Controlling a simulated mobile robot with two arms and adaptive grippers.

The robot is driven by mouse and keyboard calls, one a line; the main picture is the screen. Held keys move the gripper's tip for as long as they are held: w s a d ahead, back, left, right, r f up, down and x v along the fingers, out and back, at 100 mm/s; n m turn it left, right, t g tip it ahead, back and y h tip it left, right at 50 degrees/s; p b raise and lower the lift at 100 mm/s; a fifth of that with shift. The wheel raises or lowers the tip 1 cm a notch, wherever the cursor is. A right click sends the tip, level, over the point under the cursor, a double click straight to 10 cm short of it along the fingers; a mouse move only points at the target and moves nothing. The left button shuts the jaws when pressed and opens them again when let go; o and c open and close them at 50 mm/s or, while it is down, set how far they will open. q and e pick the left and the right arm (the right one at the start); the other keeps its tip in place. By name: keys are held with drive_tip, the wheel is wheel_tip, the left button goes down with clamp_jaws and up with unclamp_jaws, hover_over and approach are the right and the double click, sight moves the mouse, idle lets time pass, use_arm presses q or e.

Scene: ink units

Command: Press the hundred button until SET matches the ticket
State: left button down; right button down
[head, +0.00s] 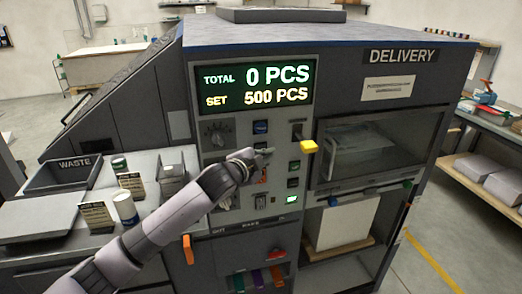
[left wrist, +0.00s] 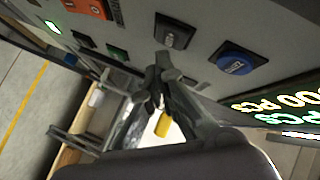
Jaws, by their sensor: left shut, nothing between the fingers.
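The display (head: 255,87) on the machine reads TOTAL 0 PCS and SET 500 PCS. Below it is a column of buttons: a blue button (head: 260,127), also in the left wrist view (left wrist: 237,63), then a grey button (left wrist: 173,35), then an orange one (left wrist: 90,8). My left gripper (head: 266,151) is shut and empty, in front of the grey button; in the left wrist view its fingertips (left wrist: 163,73) are close to that button. I cannot tell whether they touch it. Button labels are unreadable. Small printed cards (head: 130,182) stand at the left; their text is too small to read.
A yellow-knobbed lever (head: 308,146) sticks out right of the buttons, beside the delivery window (head: 368,150). A green-lit switch (head: 292,199) is lower on the panel. The waste bin (head: 62,173) and a white-labelled bottle (head: 125,207) are at the left.

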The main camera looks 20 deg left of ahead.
use_arm(q)
drive_tip(key=shift+w, duration=0.1)
drive_tip(key=shift+w+a+p, duration=0.2)
drive_tip(key=shift+w+p, duration=0.05)
drive_tip(key=shift+p, duration=0.05)
drive_tip(key=shift+w+a+r, duration=0.1)
drive_tip(key=shift+w+a, duration=0.2)
drive_tip(key=shift+w, duration=0.1)
idle(0.8)
idle(0.3)
drive_tip(key=shift+s+d+p, duration=0.45)
drive_tip(key=shift+s+p, duration=0.05)
drive_tip(key=shift+s, duration=0.25)
